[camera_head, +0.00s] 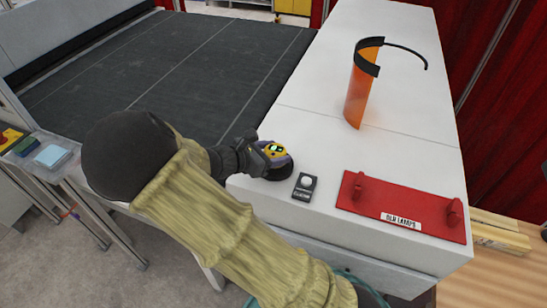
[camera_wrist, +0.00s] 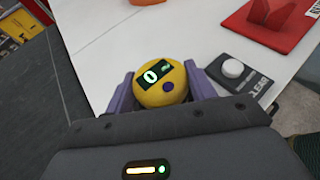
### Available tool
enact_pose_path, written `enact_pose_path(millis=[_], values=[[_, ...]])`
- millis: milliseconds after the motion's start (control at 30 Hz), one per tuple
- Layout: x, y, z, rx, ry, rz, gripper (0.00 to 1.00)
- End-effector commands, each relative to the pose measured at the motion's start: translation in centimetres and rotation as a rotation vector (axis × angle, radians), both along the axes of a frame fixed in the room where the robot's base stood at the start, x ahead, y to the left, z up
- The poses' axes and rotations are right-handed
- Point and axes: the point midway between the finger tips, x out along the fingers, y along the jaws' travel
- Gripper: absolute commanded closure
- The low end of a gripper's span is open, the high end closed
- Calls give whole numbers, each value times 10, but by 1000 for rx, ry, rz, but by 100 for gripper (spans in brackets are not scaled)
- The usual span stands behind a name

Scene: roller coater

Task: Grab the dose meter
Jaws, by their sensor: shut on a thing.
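The dose meter (camera_head: 275,150) is a rounded yellow device with a small lit display, at the near left corner of the white table top.
A dark box with a round white button (camera_head: 305,186) sits just right of the meter. A red plate with handles (camera_head: 402,206) lies further right. An orange curved visor (camera_head: 359,92) stands behind on the white table (camera_head: 312,121). A dark conveyor surface (camera_head: 180,75) extends left.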

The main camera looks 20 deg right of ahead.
Motion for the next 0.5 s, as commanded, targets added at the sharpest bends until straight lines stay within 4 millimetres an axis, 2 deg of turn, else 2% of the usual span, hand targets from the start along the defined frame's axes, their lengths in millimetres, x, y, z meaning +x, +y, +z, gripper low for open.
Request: enact_pose_path(millis=[300, 500], values=[[0, 0, 50, 5, -6, 0, 74], [0, 0, 73, 2, -3, 1, 74]])
